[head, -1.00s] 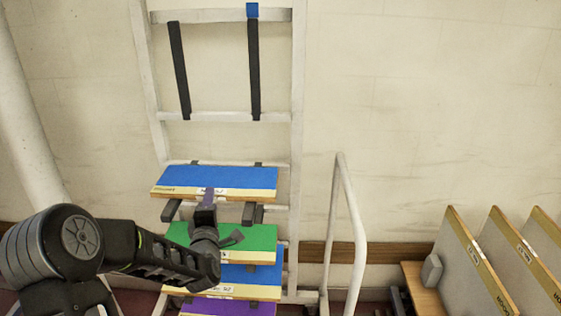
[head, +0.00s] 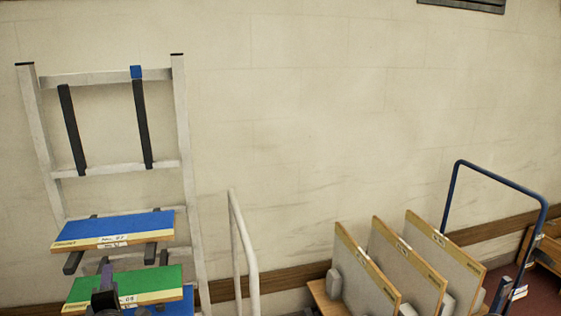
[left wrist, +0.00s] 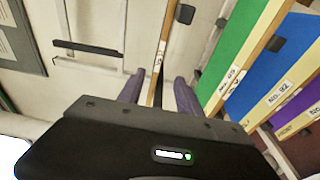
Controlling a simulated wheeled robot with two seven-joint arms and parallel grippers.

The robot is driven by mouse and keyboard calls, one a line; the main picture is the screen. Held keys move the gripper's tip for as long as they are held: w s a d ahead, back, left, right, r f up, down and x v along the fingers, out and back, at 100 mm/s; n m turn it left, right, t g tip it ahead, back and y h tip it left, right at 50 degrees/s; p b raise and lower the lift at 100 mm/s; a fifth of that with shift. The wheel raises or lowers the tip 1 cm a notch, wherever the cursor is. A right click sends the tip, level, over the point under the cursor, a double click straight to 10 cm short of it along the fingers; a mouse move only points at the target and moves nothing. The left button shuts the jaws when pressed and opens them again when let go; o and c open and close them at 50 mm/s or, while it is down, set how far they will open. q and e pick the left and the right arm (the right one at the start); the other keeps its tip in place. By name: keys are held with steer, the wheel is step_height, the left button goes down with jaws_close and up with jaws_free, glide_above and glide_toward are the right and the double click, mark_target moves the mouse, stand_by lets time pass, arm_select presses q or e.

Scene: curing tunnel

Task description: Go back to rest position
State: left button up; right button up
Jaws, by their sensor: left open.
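My left gripper (head: 106,270) shows at the bottom left of the head view, in front of the rack and below the front edge of the top blue board (head: 120,227). In the left wrist view its two purple fingers (left wrist: 160,80) stand apart, with a board's edge showing between them, seemingly beyond the tips. The gripper holds nothing. The top blue board lies on black support arms of the white rack (head: 188,190). A green board (head: 140,284) lies below it, partly hidden by my gripper. My right gripper is not in view.
A white rail (head: 240,255) stands right of the rack. Several upright grey boards (head: 405,270) stand on a wooden base at the lower right. A blue-handled cart (head: 500,180) is beyond them. Two black arms (head: 142,125) above the blue board are empty.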

arm_select(q)
steer(key=s+d+f+m+g+h, duration=0.35)
steer(key=d+f+m, duration=0.35)
steer(key=f, duration=0.5)
steer(key=s+d+f+m+g+h, duration=0.35)
steer(key=s+d+f+m, duration=0.2)
steer(key=d+f, duration=0.55)
steer(key=s+d+f+m+g+h, duration=0.1)
steer(key=s+d+f+m+g, duration=0.1)
steer(key=s+d, duration=0.4)
steer(key=s+d+f+m+g+h, duration=0.2)
steer(key=s+d+f+m+g, duration=0.1)
steer(key=s+d+f, duration=0.4)
steer(key=s+d+f+m+g+h, duration=0.2)
steer(key=s+d, duration=0.5)
steer(key=s, duration=0.4)
step_height(320, 180, down, 3)
steer(key=shift+s+d+f+m+g, duration=0.25)
steer(key=shift+m+g, duration=0.45)
steer(key=shift+m, duration=0.35)
steer(key=shift+a+r, duration=0.1)
